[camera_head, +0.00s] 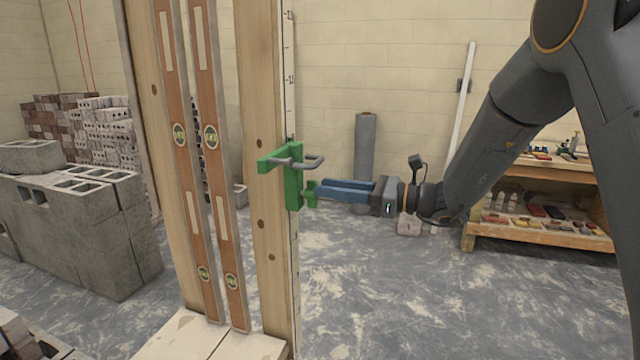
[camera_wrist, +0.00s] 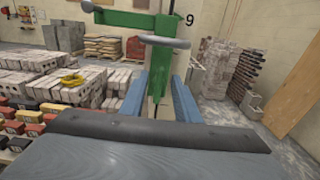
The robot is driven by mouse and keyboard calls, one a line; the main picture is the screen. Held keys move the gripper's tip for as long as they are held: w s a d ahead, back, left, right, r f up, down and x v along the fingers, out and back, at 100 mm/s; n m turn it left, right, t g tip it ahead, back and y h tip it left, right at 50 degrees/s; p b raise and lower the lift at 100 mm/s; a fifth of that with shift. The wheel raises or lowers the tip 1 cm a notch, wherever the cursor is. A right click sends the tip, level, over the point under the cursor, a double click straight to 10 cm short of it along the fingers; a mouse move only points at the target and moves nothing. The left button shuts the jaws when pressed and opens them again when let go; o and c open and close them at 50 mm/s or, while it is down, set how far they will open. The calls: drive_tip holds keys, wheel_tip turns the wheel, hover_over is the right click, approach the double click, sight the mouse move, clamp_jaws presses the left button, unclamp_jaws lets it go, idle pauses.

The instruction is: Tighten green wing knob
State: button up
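A green clamp (camera_head: 293,180) with a grey curved bar (camera_head: 312,161) is fixed on the right edge of a wooden post (camera_head: 258,90). The small green wing knob (camera_head: 311,193) sticks out from the clamp's lower right side. My gripper (camera_head: 320,192) points left at the knob, its two blue fingers apart and their tips close to it. In the wrist view, the clamp's green upright (camera_wrist: 158,78) shows between the open fingers (camera_wrist: 160,98), with a gap on each side. The knob is hard to tell from the upright there. I see no clear finger contact.
Two long spirit levels (camera_head: 218,200) stand against the post assembly. Grey blocks (camera_head: 80,225) are stacked at left. A wooden shelf (camera_head: 545,235) with small items stands at right behind my arm. The floor (camera_head: 400,300) below the gripper is clear.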

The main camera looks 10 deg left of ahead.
sight(309, 194)
drive_tip(key=shift+a+p, duration=0.3)
drive_tip(key=shift+a, duration=1.1)
drive_tip(key=shift+w, duration=0.1)
clamp_jaws()
